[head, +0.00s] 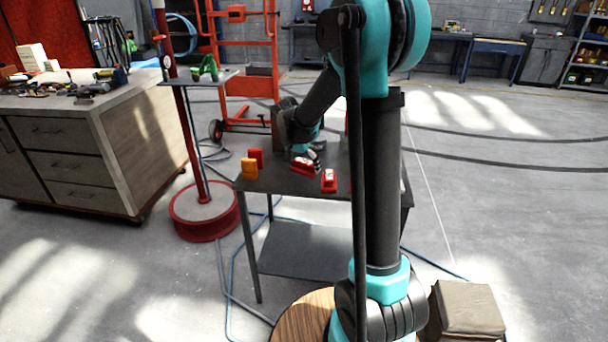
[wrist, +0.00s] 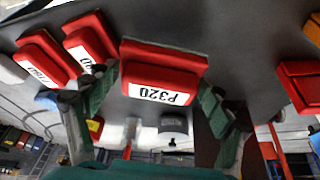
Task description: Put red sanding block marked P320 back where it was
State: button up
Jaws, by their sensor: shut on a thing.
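The red sanding block marked P320 (wrist: 160,77) sits between the green fingers of my gripper (wrist: 157,85) in the wrist view, its white label reading upside down. My gripper (head: 304,158) is shut on it. In the head view the held red block (head: 303,167) is at the gripper's tip, over the dark table (head: 285,184), and looks slightly tilted. I cannot tell whether it touches the tabletop.
Another red block (head: 329,180) lies to the right of the held one; the wrist view shows two labelled red blocks (wrist: 38,58) (wrist: 88,38) close by. A red-based stand (head: 205,212) is left of the table.

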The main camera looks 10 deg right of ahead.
aim_at(303, 169)
jog(key=shift+f, duration=2)
jog(key=o, duration=1)
jog(key=v, duration=1.1)
jog(key=s+d+f+n+y, duration=0.1)
jog(key=s+d+f+n, duration=0.1)
jog(key=s, duration=0.7)
jog(key=s+d+f+n+y, duration=0.1)
jog(key=s+d+f+n, duration=0.1)
jog(key=s+f, duration=0.3)
jog(key=s+d+f+n+y, duration=0.1)
jog(key=s+d+f+n, duration=0.2)
jog(key=s, duration=1)
jog(key=shift+s+f+n+t, duration=0.1)
jog(key=shift+f+n+t, duration=0.3)
jog(key=shift+f+n, duration=0.15)
jog(key=shift+r, duration=0.1)
